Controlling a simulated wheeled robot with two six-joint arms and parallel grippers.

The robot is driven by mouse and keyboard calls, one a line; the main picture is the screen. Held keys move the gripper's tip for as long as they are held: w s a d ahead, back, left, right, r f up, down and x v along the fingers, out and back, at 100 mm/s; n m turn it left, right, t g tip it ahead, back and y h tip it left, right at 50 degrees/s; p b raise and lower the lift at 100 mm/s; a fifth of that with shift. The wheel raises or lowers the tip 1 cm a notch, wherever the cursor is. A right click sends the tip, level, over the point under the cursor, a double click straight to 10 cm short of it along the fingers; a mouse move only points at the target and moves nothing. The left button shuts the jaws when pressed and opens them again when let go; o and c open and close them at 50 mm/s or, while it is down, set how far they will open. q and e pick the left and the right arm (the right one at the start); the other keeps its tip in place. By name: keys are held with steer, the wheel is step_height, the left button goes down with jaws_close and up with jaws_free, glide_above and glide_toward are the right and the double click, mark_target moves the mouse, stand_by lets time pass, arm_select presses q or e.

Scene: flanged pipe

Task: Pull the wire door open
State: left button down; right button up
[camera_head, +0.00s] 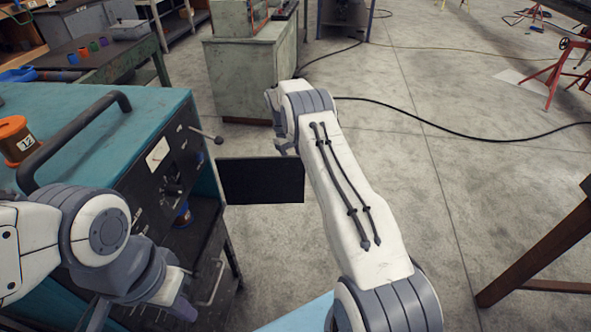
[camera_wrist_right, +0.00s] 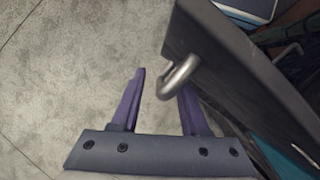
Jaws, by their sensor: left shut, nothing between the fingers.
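The wire door (camera_head: 260,181) is a flat black panel standing out from the welding machine's (camera_head: 152,112) dark front, swung wide open. In the right wrist view the dark door (camera_wrist_right: 240,75) fills the right side, with a bent metal handle (camera_wrist_right: 178,78) on it. My right gripper (camera_wrist_right: 162,80) is open, with the handle between its purple fingers, nearer the right one. My left gripper (camera_head: 183,308) is shut and empty, low beside the machine's front.
The machine's lower compartment (camera_head: 190,235) is open. An orange spool (camera_head: 15,140) sits on its teal top by a black rail. A grey cabinet (camera_head: 252,75) stands behind; a black cable (camera_head: 450,132) crosses the floor. Floor at right is mostly clear, up to a brown table leg (camera_head: 540,255).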

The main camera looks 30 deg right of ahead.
steer(key=v, duration=0.7)
steer(key=shift+r, duration=0.3)
stand_by(0.5)
